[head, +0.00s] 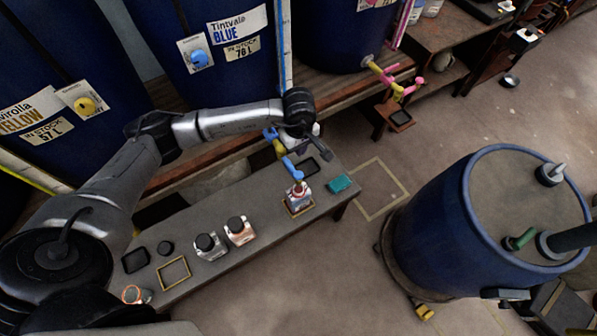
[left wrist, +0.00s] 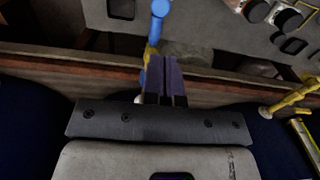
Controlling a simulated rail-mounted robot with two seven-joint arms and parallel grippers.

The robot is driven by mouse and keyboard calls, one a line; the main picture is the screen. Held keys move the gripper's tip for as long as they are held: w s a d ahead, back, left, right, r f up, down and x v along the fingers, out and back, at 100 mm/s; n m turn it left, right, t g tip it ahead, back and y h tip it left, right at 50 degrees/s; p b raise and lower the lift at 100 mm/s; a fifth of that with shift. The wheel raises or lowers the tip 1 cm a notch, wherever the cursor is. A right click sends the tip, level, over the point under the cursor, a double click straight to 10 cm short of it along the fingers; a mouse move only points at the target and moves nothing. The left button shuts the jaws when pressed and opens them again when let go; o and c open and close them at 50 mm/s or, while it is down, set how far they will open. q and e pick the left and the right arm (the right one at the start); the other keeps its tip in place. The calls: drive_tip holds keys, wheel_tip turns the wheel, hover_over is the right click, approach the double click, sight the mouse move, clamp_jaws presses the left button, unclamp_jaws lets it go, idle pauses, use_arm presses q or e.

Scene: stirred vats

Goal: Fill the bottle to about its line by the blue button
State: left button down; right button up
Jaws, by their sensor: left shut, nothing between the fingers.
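The blue vat (head: 225,80) stands at the back, labelled Tintvale Blue, with a round blue button (head: 199,58) on a white plate. A blue-ended tap (head: 290,165) reaches out from its foot over the bench. A small bottle (head: 298,192) stands upright below the spout, in a wooden frame; its line and fill level are too small to read. My left gripper (left wrist: 165,65) is shut and empty, its fingers beside the tap (left wrist: 158,12) in the left wrist view. In the head view my wrist largely hides the fingers. My right gripper is not in view.
Two capped bottles (head: 224,238), an empty wooden frame (head: 173,272) and a teal sponge (head: 339,184) lie on the grey bench (head: 220,205). A yellow vat (head: 60,60) stands left and a pink-tapped vat (head: 340,35) right. A blue drum (head: 440,230) stands on the floor.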

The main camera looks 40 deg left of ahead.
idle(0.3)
use_arm(q)
drive_tip(key=b, duration=0.1)
approach(299, 174)
wheel_tip(299, 174, down, 5)
drive_tip(key=shift+f, duration=0.2)
drive_tip(key=shift+f+b, duration=0.3)
drive_tip(key=shift+f, duration=0.8)
